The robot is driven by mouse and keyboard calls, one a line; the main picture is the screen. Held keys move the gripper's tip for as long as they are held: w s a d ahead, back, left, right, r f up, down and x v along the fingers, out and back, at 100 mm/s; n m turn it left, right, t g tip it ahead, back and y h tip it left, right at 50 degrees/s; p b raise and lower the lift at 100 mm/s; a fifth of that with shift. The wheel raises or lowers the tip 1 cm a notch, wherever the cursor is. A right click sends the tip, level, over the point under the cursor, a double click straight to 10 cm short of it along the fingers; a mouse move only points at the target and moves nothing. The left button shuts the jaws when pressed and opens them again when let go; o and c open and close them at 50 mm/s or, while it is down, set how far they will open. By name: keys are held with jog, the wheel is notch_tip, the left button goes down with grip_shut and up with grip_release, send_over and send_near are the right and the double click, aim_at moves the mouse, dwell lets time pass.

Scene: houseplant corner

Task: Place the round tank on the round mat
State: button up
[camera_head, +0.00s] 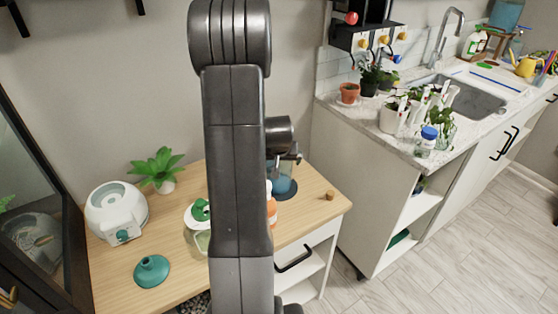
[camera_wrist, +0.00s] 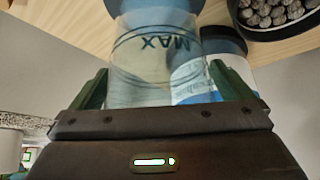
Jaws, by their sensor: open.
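The round tank (camera_wrist: 150,75) is a clear cylinder with a MAX mark, upside down in the wrist view, and a blue end at the top of that view. It also shows as a bluish shape (camera_head: 284,181) behind my arm in the head view. It appears upright on the dark round mat (camera_head: 291,193), though my arm hides part of both. My gripper (camera_wrist: 158,85) is open, with one green finger on each side of the tank. Whether the fingers touch it is not clear.
A white-and-blue labelled container (camera_wrist: 196,78) stands close beside the tank. A black bowl of pebbles (camera_wrist: 283,32) is near. On the wooden table are a white round appliance (camera_head: 115,212), a teal funnel (camera_head: 151,271), a potted plant (camera_head: 161,170) and a small cork (camera_head: 330,195).

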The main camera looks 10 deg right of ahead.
jog(key=v, duration=1.2)
jog(key=shift+r, duration=0.15)
